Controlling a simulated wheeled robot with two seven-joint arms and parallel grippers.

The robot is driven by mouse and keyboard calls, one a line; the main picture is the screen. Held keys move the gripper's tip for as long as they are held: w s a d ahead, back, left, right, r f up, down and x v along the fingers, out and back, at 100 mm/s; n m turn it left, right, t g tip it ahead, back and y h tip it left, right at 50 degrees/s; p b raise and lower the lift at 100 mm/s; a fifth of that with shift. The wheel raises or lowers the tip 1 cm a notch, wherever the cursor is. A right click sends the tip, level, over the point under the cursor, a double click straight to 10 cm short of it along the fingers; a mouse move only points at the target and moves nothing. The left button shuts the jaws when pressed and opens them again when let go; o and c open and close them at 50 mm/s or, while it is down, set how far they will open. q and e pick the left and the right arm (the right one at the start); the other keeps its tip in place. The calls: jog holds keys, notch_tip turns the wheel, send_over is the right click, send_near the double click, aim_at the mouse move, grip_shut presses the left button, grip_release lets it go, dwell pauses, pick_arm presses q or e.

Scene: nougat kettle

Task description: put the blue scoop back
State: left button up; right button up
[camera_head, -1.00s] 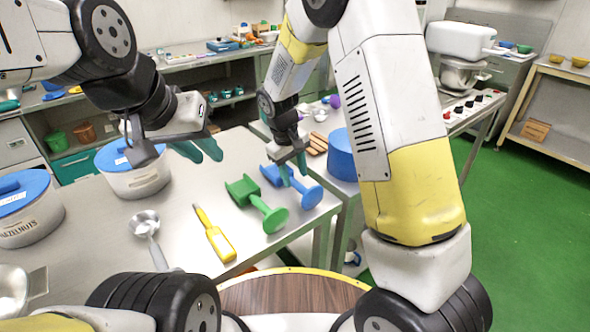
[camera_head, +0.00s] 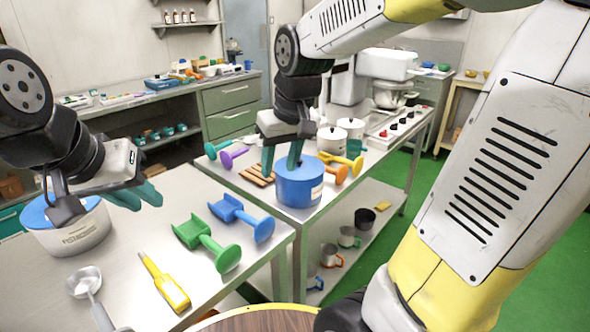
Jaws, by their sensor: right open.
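The blue scoop (camera_head: 242,217) lies on the near steel table, toward its right edge, beside the green scoop (camera_head: 207,241). No gripper touches it. My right gripper (camera_head: 281,160) is open and empty, fingers pointing down, at the blue round container (camera_head: 299,182) on the farther table. Its fingers overlap the container's rear left side in the picture; I cannot tell whether they touch it. My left gripper (camera_head: 140,197) is open and empty, above the near table by the white tub with a blue lid (camera_head: 66,228).
A yellow-handled tool (camera_head: 165,283) and a metal ladle (camera_head: 86,283) lie on the near table. The farther table holds wooden sticks (camera_head: 257,176), a purple scoop (camera_head: 234,156), a yellow scoop (camera_head: 341,161) and white canisters (camera_head: 331,139). Mugs stand on its lower shelf.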

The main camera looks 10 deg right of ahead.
jog(key=s+d+r+m+t, duration=0.1)
jog(key=s+d, duration=0.1)
jog(key=s, duration=0.3)
jog(key=s+d+r+m+t, duration=0.1)
jog(key=s+r, duration=0.1)
jog(key=s, duration=0.4)
jog(key=shift+d+m+t+y, duration=0.3)
jog(key=shift+d+m+t, duration=0.1)
dwell(0.3)
